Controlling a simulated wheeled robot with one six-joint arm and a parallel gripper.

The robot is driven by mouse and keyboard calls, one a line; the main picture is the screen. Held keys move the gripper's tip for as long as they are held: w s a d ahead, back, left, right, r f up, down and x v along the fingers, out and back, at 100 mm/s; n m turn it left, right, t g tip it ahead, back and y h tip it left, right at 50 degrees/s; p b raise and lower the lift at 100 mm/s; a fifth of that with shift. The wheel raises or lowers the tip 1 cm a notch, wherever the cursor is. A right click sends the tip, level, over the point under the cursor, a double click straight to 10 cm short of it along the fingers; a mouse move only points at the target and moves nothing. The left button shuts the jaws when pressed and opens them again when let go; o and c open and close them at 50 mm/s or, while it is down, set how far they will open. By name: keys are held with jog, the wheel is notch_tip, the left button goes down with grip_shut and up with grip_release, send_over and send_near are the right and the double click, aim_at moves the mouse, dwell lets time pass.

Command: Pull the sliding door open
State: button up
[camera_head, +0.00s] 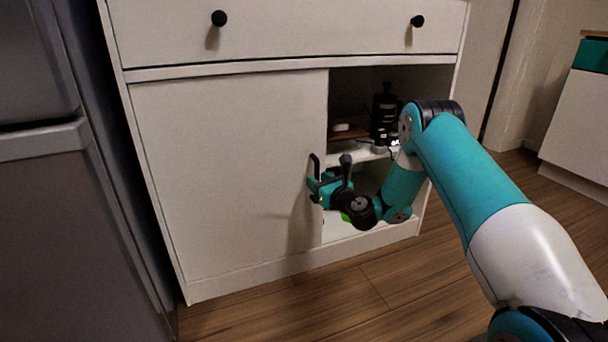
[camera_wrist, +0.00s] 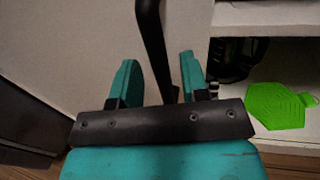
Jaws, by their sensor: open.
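The white sliding door (camera_head: 225,170) covers the left part of the cabinet front, and the right part stands open onto shelves. Its black upright handle (camera_head: 314,163) is near the door's right edge. In the wrist view the handle (camera_wrist: 152,40) shows as a dark bar running down between my two teal fingers. My gripper (camera_head: 318,185) is at the handle in the head view, and it also shows in the wrist view (camera_wrist: 157,75). The fingers are apart, one on each side of the handle, with a visible gap. The handle's lower end is partly hidden by my gripper.
A drawer (camera_head: 300,30) with two black knobs is above the door. A black stacked object (camera_head: 384,112) stands on the upper shelf. A green hexagonal piece (camera_wrist: 277,107) lies on the lower shelf. A grey appliance (camera_head: 75,230) stands close on the left. Wooden floor lies in front.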

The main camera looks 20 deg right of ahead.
jog(key=shift+w, duration=0.7)
grip_shut()
jog(key=shift+d, duration=0.1)
